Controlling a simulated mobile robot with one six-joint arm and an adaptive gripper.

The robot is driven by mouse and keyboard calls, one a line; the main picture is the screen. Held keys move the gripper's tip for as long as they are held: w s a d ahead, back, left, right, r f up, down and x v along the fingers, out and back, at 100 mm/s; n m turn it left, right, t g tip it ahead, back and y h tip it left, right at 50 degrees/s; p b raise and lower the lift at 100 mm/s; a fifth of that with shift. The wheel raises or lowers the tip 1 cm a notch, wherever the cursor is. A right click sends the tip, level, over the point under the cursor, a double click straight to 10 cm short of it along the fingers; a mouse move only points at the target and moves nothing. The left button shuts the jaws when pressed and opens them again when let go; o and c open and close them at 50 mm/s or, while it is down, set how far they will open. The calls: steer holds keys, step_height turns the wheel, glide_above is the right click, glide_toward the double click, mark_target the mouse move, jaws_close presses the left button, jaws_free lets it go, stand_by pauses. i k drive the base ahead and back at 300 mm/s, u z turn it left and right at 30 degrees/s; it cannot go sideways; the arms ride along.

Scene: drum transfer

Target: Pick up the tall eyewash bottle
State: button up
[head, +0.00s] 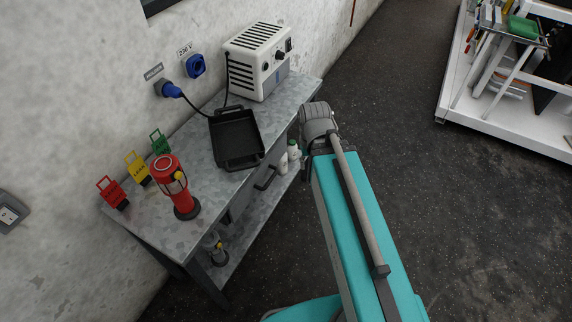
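Two small white bottles stand close together on the lower shelf at the right end of the metal bench, in the head view. One bottle (294,151) has a greenish top, and the other bottle (283,164) is just left of and below it. They are partly hidden by the bench edge and my arm, so I cannot tell which is the tall eyewash bottle. My teal arm reaches up from the bottom of the picture, and its grey joint is just right of the bottles. My gripper itself does not show.
The bench (200,222) stands against the wall. On it are a white power unit (259,58), a black tray (236,138), a red lantern-like device (174,186) and red, yellow and green tags. A dark object (217,252) is on the lower shelf. Floor to the right is clear up to a white platform (505,124).

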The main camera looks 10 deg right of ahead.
mark_target(281, 166)
steer(key=k, duration=1.35)
steer(key=z, duration=0.35)
steer(key=i, duration=0.7)
steer(key=z, duration=0.9)
steer(key=i, duration=1.55)
steer(key=u, duration=0.55)
steer(key=i, duration=0.6)
steer(key=u, duration=0.55)
